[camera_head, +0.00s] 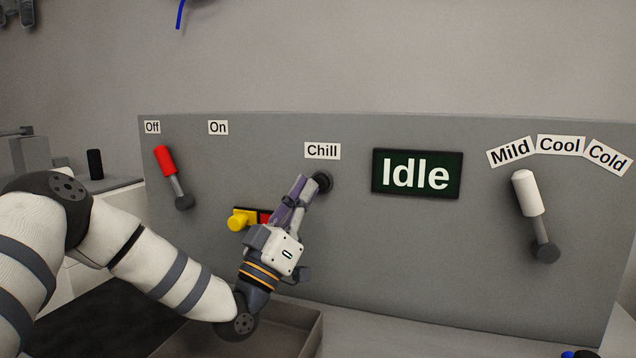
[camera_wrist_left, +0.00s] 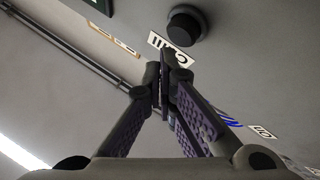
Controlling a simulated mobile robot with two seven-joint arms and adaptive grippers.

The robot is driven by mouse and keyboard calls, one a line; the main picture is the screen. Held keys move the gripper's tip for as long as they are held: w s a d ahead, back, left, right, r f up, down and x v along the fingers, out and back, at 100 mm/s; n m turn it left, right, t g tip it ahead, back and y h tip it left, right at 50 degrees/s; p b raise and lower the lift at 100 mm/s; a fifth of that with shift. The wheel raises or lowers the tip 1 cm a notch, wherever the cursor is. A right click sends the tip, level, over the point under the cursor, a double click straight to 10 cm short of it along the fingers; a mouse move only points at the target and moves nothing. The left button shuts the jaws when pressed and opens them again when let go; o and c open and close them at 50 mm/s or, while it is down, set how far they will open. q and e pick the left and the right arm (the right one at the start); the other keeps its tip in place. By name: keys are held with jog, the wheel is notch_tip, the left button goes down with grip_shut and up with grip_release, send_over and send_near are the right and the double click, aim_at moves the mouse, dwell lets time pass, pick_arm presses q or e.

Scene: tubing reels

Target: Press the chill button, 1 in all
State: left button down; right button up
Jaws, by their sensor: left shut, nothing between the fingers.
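The chill button (camera_head: 322,182) is a round black knob on the grey panel, below the "Chill" label (camera_head: 322,151). My left gripper (camera_head: 303,184) is shut and empty, its purple-padded fingertips just left of the button in the head view. In the left wrist view the button (camera_wrist_left: 186,24) shows beyond the closed fingertips (camera_wrist_left: 165,75), with a gap in the picture between them. The fingertips partly overlap the label there. The display (camera_head: 416,174) reads "Idle". My right gripper is in neither view.
A red-handled lever (camera_head: 166,160) tilts toward "Off" at the left. A white-handled lever (camera_head: 527,194) tilts toward "Mild" at the right. A yellow knob (camera_head: 240,219) sticks out just left of my gripper. An open grey tray (camera_head: 312,335) lies below.

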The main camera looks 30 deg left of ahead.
pick_arm(q)
jog(key=s, duration=0.2)
jog(key=s+d+p, duration=0.1)
jog(key=s, duration=0.1)
jog(key=shift+r, duration=0.15)
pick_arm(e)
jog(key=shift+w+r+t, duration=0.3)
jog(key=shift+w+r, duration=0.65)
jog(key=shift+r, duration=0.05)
